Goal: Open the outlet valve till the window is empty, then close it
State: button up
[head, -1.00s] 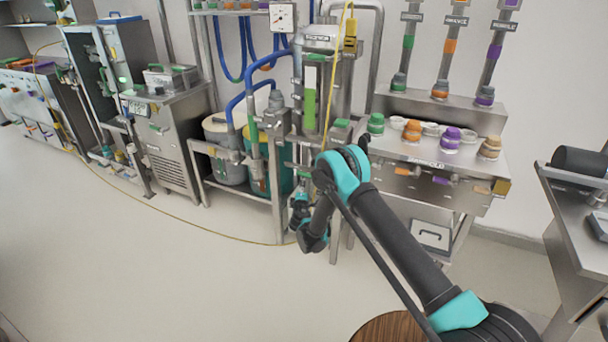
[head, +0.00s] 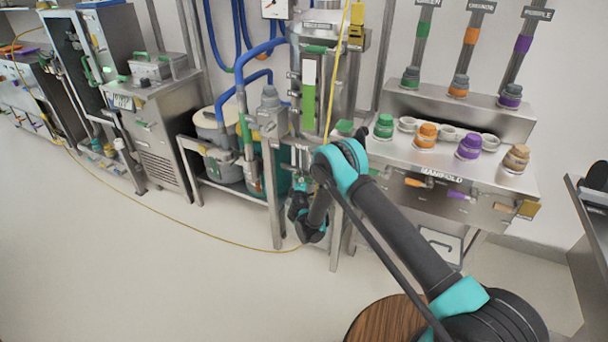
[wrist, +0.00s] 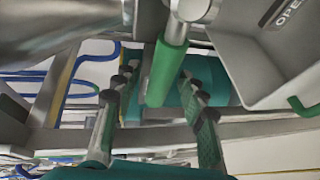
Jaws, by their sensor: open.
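The window (head: 309,92) is a tall strip on the steel vessel in the head view. Its lower part is green and its upper part is pale. In the wrist view a green handle (wrist: 167,72), apparently the outlet valve's, hangs from a round metal fitting (wrist: 193,10). My gripper (wrist: 158,76) is open, with one finger on each side of the handle. I cannot tell whether either finger touches it. In the head view my gripper (head: 300,203) is low beneath the vessel, partly hidden by my arm, and the handle cannot be made out there.
A steel frame bar (wrist: 60,142) crosses below the handle. A grey box-like panel lettered "OPE" (wrist: 275,60) is close on the right. The manifold bench (head: 455,180) stands right of the vessel. A yellow hose (head: 180,228) lies across otherwise clear floor.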

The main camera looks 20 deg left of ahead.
jog(key=shift+w, duration=0.15)
jog(key=shift+c, duration=0.6)
grip_shut()
